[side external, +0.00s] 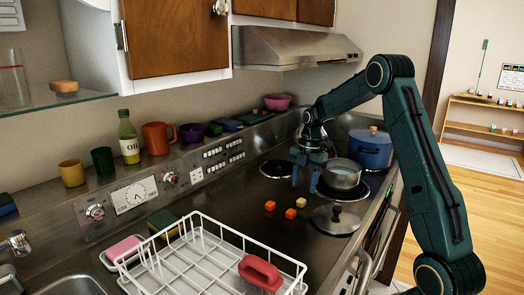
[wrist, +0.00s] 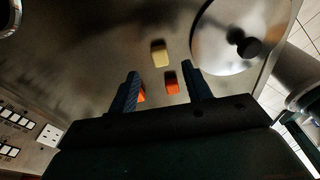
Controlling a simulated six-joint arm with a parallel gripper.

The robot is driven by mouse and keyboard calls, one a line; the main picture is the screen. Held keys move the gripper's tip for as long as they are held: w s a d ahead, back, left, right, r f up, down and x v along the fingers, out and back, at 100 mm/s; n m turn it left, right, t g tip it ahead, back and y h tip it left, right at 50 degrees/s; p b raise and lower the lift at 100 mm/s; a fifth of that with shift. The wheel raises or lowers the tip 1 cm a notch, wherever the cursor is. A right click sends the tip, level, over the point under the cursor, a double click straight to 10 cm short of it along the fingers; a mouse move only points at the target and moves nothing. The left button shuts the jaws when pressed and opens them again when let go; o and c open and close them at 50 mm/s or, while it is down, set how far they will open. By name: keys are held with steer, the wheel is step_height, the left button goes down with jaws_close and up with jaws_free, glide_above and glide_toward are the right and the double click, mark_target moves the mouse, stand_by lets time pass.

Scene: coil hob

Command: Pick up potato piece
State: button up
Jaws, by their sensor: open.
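The potato piece looks to be the pale yellow cube (side external: 301,202) on the dark hob top. In the wrist view the pale cube (wrist: 159,53) lies just beyond the fingertips, between their lines. Two orange cubes lie near it, one (side external: 270,206) to its left and one (side external: 290,213) below it in the side view. My gripper (side external: 305,181) is open, with its blue fingers pointing down above the hob, behind the cubes. In the wrist view one orange cube (wrist: 172,82) shows between the fingers (wrist: 161,70). The other (wrist: 141,96) is partly hidden by the left finger.
A steel pot (side external: 341,176) stands on a burner right of my gripper, with a blue pot (side external: 371,150) behind it. A lid (side external: 335,219) lies right of the cubes. A white dish rack (side external: 190,262) with a red item (side external: 260,273) stands in front. Hob left of the cubes is clear.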

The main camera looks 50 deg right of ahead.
mark_target(302, 199)
steer(key=shift+a+f, duration=0.25)
steer(key=shift+f, duration=1.05)
steer(key=shift+a+f, duration=0.2)
steer(key=shift+f, duration=1.05)
steer(key=c, duration=1.1)
